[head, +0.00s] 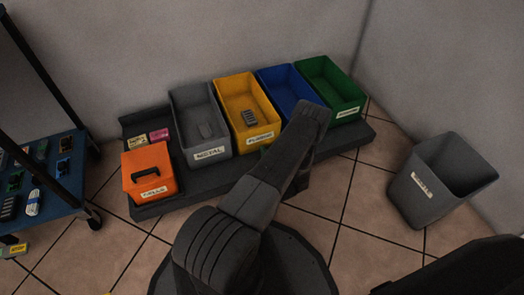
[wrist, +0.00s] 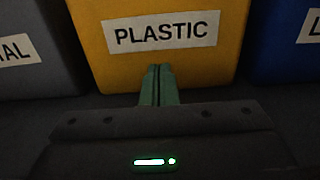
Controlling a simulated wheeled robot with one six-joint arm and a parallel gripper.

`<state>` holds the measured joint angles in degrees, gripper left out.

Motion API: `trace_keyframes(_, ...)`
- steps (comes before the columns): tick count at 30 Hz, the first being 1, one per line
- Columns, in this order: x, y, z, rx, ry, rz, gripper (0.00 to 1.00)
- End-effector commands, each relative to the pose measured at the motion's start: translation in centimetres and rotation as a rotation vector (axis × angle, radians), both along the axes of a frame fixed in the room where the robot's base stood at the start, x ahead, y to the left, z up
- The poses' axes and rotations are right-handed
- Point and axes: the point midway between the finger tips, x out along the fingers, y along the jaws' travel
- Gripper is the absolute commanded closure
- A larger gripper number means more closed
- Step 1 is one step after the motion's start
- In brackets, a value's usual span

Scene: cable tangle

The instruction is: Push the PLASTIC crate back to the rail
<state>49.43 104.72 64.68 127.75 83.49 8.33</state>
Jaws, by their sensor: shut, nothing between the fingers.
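The yellow PLASTIC crate (head: 240,84) stands upright on a dark low bench, between the grey METAL crate (head: 183,98) and the blue crate (head: 272,76). I cannot make out a separate rail behind the crates.
A green crate (head: 345,112) stands right of the blue one. An orange box (head: 150,160) with a black handle is at the bench's (head: 150,210) left end, near small yellow and pink items. A grey bin (head: 425,205) stands right, a shelf cart (head: 45,190) left. A wall is behind.

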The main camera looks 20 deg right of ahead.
Motion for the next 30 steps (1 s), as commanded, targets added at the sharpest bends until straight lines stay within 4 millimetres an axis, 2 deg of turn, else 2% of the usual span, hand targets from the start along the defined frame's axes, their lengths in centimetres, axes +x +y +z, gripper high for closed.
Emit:
trace_keyframes(2,-0.9,-0.5,0.0,0.001,0.001,0.001,1.00)
trace_keyframes(9,-6.7,-0.7,0.3,0.004,0.002,0.000,1.00)
trace_keyframes(15,-9.6,-0.8,0.1,0.002,0.002,0.003,1.00)
trace_keyframes(21,-10.8,-0.8,0.0,0.000,0.000,0.005,1.00)
trace_keyframes(30,-10.8,-0.8,0.0,0.000,0.001,0.005,1.00)
